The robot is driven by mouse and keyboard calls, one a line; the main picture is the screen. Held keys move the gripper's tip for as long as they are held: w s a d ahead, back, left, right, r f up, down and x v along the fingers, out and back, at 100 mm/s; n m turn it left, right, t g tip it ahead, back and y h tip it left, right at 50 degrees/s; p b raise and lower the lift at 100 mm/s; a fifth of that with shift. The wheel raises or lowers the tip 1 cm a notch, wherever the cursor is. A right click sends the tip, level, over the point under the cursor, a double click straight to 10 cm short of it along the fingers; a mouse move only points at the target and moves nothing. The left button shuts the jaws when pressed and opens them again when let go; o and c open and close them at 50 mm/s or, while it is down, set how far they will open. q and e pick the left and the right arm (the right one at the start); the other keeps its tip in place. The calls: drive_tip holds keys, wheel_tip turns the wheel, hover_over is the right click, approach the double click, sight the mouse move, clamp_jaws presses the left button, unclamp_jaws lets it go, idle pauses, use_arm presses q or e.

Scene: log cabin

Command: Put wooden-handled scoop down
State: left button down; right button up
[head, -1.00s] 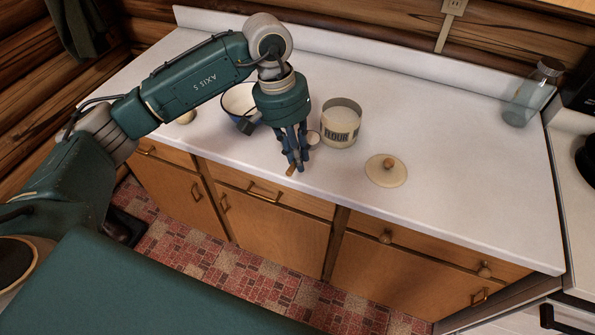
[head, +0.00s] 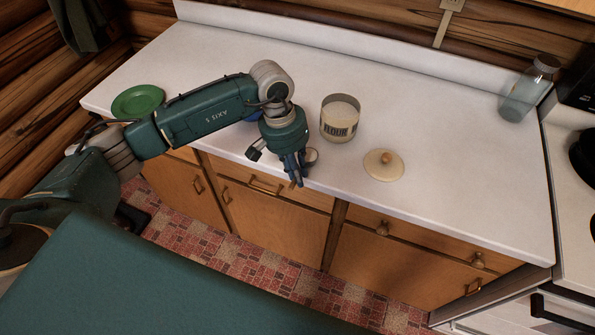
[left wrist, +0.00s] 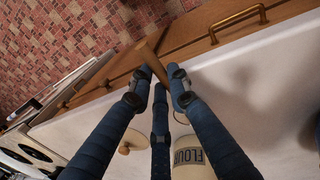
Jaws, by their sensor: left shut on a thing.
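My left gripper (head: 297,173) is at the front edge of the white counter, pointing down and shut on the wooden-handled scoop (head: 312,155). The scoop's pale end shows just right of the fingers in the head view. In the left wrist view its wooden handle (left wrist: 150,58) sits between the blue fingertips (left wrist: 158,82), over the counter's front edge. The fingers hide the scoop's middle. I cannot tell whether the scoop touches the counter. My right gripper is not in view.
An open flour canister (head: 340,119) stands right of the gripper, its knobbed lid (head: 383,165) lying farther right. A green plate (head: 138,101) lies at the left. A blue-rimmed bowl is almost hidden behind my arm. The counter's middle right is clear.

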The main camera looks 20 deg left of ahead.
use_arm(q)
drive_tip(key=c, duration=1.6)
unclamp_jaws()
drive_tip(key=shift+c, duration=0.2)
drive_tip(key=shift+r, duration=0.1)
wheel_tip(320, 180, up, 12)
drive_tip(key=a+b, duration=0.2)
drive_tip(key=b, duration=0.2)
drive_tip(key=shift+a, duration=0.25)
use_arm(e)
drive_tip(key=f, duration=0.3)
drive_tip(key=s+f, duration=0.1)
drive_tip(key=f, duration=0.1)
use_arm(q)
drive_tip(key=shift+s+f, duration=0.15)
drive_tip(key=shift+f, duration=0.05)
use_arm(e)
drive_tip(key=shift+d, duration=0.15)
